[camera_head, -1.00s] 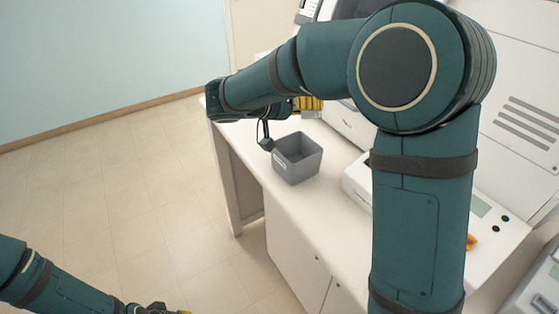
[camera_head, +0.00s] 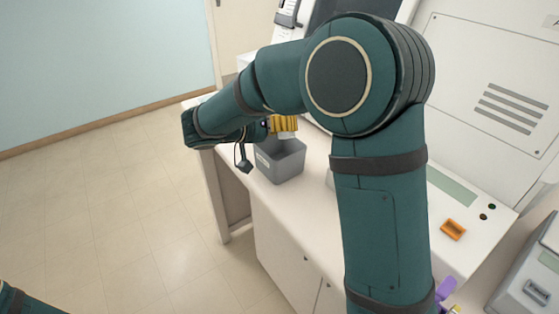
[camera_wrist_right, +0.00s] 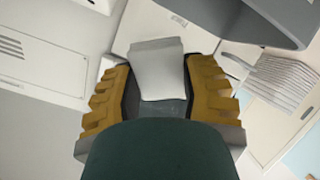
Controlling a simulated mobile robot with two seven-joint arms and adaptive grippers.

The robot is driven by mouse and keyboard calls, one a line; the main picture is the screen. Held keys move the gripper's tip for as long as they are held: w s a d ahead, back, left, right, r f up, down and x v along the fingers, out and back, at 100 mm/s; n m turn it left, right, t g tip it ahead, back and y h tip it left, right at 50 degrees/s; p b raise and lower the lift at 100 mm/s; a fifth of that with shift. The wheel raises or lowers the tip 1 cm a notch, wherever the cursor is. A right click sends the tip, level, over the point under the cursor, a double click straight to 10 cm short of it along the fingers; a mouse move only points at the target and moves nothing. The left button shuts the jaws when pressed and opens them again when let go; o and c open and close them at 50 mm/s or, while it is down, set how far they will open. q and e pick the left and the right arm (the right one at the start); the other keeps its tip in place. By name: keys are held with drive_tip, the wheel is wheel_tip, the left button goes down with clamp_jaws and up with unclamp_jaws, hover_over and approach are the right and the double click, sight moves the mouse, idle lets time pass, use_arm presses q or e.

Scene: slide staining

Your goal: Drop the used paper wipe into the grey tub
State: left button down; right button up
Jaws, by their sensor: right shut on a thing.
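The grey tub (camera_head: 280,168) stands on the white bench, open at the top. My right gripper (camera_head: 284,124), with yellow fingers, is just above the tub's rim. It is shut on the white paper wipe (camera_head: 287,136), which hangs down over the tub's opening. In the right wrist view the wipe (camera_wrist_right: 158,68) shows pale and flat between the two yellow fingers (camera_wrist_right: 160,100). My right arm hides part of the bench. My left gripper is out of view; only a bit of that arm shows at the lower left.
The white bench (camera_head: 238,188) has its near left edge beside the tub, with open floor (camera_head: 110,200) to the left. White machines stand behind and to the right. An orange block (camera_head: 453,230) lies on one at the right.

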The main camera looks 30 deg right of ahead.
drive_tip(key=o, duration=1)
drive_tip(key=v, duration=1.2)
drive_tip(key=shift+f, duration=0.1)
